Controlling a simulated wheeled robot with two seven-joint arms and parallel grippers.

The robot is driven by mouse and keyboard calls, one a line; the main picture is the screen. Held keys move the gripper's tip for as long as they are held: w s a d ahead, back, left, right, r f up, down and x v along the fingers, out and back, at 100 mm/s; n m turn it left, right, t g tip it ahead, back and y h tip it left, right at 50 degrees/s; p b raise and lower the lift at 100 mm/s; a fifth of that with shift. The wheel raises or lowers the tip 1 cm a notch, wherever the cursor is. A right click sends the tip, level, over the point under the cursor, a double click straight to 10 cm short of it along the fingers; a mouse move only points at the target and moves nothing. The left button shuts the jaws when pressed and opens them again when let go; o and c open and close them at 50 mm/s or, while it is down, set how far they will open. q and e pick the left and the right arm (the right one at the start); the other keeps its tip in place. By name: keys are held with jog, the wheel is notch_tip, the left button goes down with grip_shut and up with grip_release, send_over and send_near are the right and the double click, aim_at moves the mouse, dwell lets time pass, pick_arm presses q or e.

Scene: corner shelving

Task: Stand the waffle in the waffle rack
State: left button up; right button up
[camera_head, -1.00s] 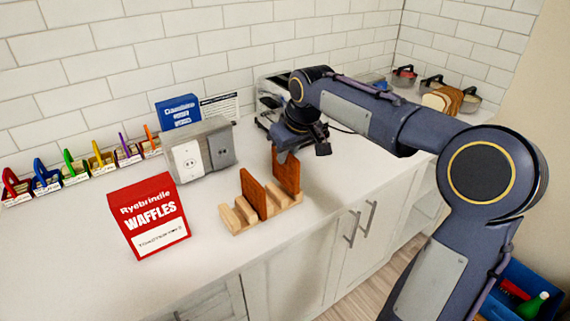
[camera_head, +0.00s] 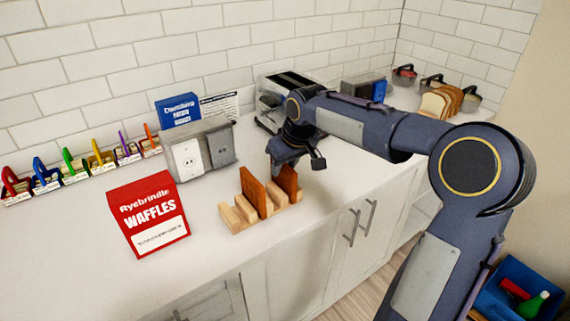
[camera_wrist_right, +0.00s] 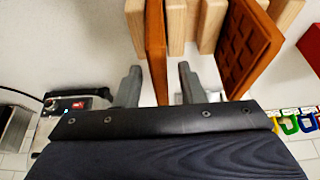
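The wooden waffle rack (camera_head: 238,217) stands on the white counter. One brown waffle (camera_head: 253,190) stands upright in its left part. A second waffle (camera_head: 288,181) stands upright in its right part, its lower edge among the slats. My right gripper (camera_wrist_right: 160,68) is over this second waffle. In the wrist view its fingers are on either side of the waffle's thin edge (camera_wrist_right: 156,40), with a gap on both sides, so it looks open. The other waffle (camera_wrist_right: 248,45) is to the right there, clear of the fingers. My left gripper is not in view.
A red waffle box (camera_head: 150,215) stands left of the rack. A grey outlet box (camera_head: 200,148) is behind it, with a blue box (camera_head: 178,110) farther back. A toaster (camera_head: 280,95) is behind my right gripper. The counter's front edge is close to the rack.

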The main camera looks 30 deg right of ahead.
jog(key=shift+r, duration=0.45)
jog(key=v, duration=1.1)
jog(key=s+a+f+m+y, duration=0.1)
jog(key=s+a+f, duration=0.3)
jog(key=s, duration=0.4)
jog(key=s+a+f+m+y+p, duration=0.1)
jog(key=s+a+f, duration=0.3)
jog(key=s, duration=0.4)
jog(key=s+a+f+t+y, duration=0.1)
jog(key=s+a+f, duration=0.3)
jog(key=s+f, duration=0.2)
jog(key=shift+s+f+m, duration=0.25)
jog(key=shift+s+m, duration=0.15)
jog(key=shift+s, duration=0.7)
